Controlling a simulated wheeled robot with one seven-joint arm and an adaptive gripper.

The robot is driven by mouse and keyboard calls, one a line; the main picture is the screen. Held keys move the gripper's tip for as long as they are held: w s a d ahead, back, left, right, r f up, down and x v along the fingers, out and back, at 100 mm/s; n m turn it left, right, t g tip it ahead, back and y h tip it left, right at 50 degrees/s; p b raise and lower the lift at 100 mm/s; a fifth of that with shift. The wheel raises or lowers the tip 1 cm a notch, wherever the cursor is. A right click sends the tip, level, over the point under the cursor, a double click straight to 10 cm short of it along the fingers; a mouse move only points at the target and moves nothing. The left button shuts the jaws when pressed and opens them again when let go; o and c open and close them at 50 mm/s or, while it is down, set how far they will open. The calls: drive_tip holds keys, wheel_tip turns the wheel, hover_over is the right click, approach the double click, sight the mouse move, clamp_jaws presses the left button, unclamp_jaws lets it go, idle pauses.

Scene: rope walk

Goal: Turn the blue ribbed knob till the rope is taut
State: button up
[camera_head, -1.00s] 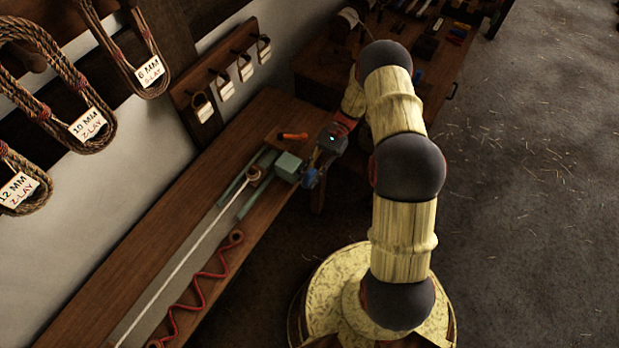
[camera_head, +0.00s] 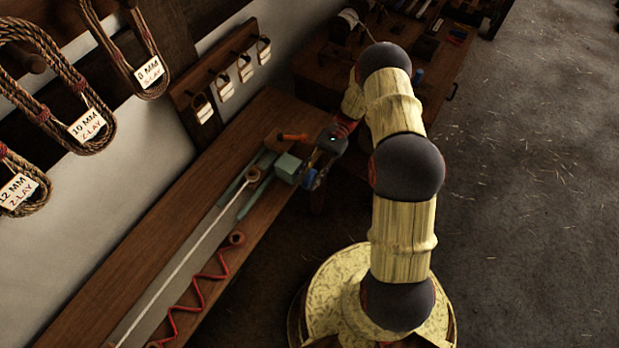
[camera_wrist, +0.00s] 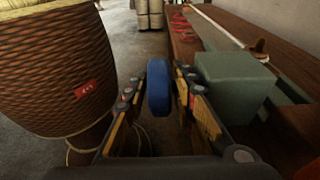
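The blue knob (camera_wrist: 158,88) stands upright between my fingers in the wrist view; its ribs are not clear. The block also shows right of the knob in the wrist view (camera_wrist: 238,82). The white rope (camera_head: 203,240) runs from a wooden peg (camera_head: 253,174) down the bench and looks roughly straight; its tautness is hard to judge.
A red zigzag cord (camera_head: 197,290) lies along the bench (camera_head: 172,237) near its front edge. An orange-handled tool (camera_head: 292,137) lies behind the block. Labelled rope coils (camera_head: 72,105) hang on the wall.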

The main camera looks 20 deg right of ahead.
drive_tip(key=v, duration=1.2)
drive_tip(key=s+f+n+t+h, duration=0.1)
drive_tip(key=s+f+h, duration=0.25)
drive_tip(key=f, duration=0.25)
drive_tip(key=s+a+r+n+t+h, duration=0.1)
drive_tip(key=s+r+n+t+h, duration=0.2)
drive_tip(key=r, duration=0.7)
drive_tip(key=s+r+n+t+h, duration=0.2)
drive_tip(key=s+r+h, duration=0.15)
drive_tip(key=r, duration=0.65)
drive_tip(key=s+a+r+n+t+h, duration=0.1)
drive_tip(key=s+a+r+t, duration=0.3)
drive_tip(key=r, duration=0.5)
drive_tip(key=s+a+r+n+t+h, duration=0.1)
drive_tip(key=s+a+r+n+t, duration=0.2)
drive_tip(key=s+r, duration=0.3)
wheel_tip(320, 180, up, 4)
drive_tip(key=shift+s+a+f+n+t+h, duration=0.1)
drive_tip(key=shift+s+a+n+t+h, duration=0.25)
drive_tip(key=shift+a+t, duration=0.45)
